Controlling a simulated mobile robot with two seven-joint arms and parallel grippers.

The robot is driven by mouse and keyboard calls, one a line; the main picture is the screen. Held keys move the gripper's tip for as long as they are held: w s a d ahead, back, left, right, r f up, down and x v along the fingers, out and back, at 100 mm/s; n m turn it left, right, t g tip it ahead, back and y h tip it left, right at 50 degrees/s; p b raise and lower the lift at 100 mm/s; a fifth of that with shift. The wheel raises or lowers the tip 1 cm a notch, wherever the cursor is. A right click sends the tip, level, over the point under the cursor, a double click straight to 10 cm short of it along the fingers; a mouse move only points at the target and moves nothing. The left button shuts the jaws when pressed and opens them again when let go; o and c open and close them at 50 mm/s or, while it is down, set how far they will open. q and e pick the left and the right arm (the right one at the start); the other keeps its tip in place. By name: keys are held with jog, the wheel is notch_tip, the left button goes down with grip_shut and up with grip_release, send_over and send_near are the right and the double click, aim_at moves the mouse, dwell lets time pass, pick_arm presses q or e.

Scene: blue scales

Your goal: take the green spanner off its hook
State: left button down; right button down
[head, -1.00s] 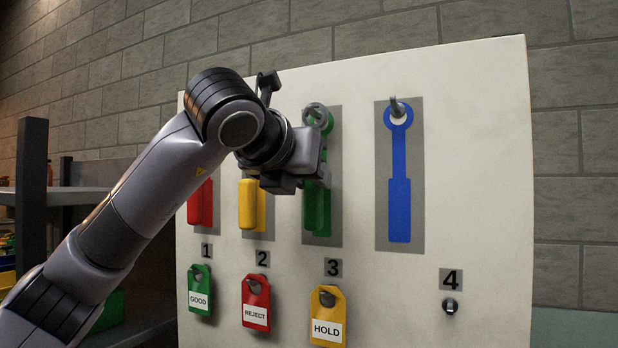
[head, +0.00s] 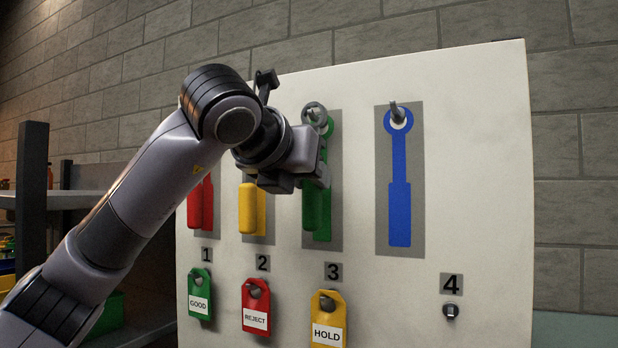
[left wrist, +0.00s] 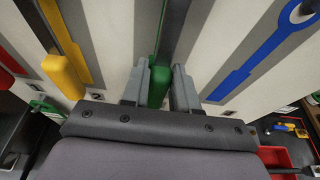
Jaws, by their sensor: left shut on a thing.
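The green spanner (head: 310,210) hangs in front of its green painted outline on the white board. Its grey ring end (head: 314,112) is at the hook; I cannot tell whether the ring is still around it. The handle stands a little off the board. My left gripper (head: 316,172) is shut on the spanner below the ring and hides its middle. In the left wrist view the green handle (left wrist: 158,92) lies between the two fingers. My right gripper is not in view.
Red (head: 194,208) and yellow (head: 247,207) tools hang to the left. A blue outline (head: 399,205) with an empty hook is to the right. Below hang green (head: 200,285), red (head: 256,300) and yellow (head: 327,310) tags; hook 4 (head: 451,311) is empty.

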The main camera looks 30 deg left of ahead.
aim_at(308, 185)
pick_arm(q)
jog(key=shift+s+d+r+b, duration=0.1)
jog(key=shift+s+b, duration=0.4)
jog(key=shift+s, duration=0.7)
jog(key=shift+s+d+b, duration=0.1)
jog(key=shift+s+b, duration=0.4)
jog(key=shift+s, duration=0.7)
jog(key=shift+f+b+v, duration=0.15)
jog(key=shift+b+v, duration=0.1)
jog(key=shift+v, duration=0.4)
jog(key=shift+f+b+v, duration=0.15)
jog(key=shift+b+v, duration=0.05)
jog(key=shift+v, duration=0.45)
jog(key=shift+s, duration=0.1)
